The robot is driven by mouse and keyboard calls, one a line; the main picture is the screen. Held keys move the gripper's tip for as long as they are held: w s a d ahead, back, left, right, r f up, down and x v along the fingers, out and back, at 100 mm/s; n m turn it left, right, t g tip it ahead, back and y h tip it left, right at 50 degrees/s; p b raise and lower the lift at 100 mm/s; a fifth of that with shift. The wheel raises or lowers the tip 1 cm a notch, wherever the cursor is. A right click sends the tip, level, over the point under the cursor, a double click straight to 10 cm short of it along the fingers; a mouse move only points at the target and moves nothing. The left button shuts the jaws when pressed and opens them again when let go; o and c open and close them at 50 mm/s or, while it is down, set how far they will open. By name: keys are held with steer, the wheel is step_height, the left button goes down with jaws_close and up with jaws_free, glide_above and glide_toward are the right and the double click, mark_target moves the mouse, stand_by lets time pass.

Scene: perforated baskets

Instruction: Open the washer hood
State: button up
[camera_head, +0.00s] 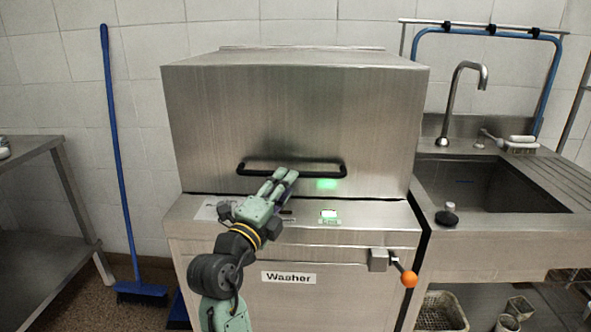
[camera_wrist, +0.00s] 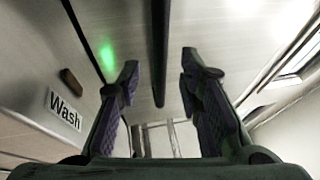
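The washer hood (camera_head: 290,110) is a large steel box cover, down on the washer body (camera_head: 350,240). A black bar handle (camera_head: 325,175) runs across its lower front. My gripper (camera_head: 284,174) reaches up to the middle of this handle from the front. In the wrist view my gripper (camera_wrist: 160,64) is open, with its two purple-padded fingers apart. The black handle (camera_wrist: 158,40) shows in the gap between them, with space on both sides. I cannot tell how deep between the fingers the bar lies.
An orange-knobbed lever (camera_head: 408,279) sticks out at the washer's lower right. A sink (camera_head: 490,185) with a tap (camera_head: 462,95) stands right. A blue broom (camera_head: 120,160) leans on the wall at left, beside a steel table (camera_head: 40,200). Perforated baskets (camera_head: 440,312) sit below the sink.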

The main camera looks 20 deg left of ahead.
steer(key=p+x, duration=0.1)
steer(key=x, duration=0.4)
steer(key=shift+w, duration=0.1)
steer(key=shift+c, duration=0.6)
jaws_close()
steer(key=shift+r, duration=0.1)
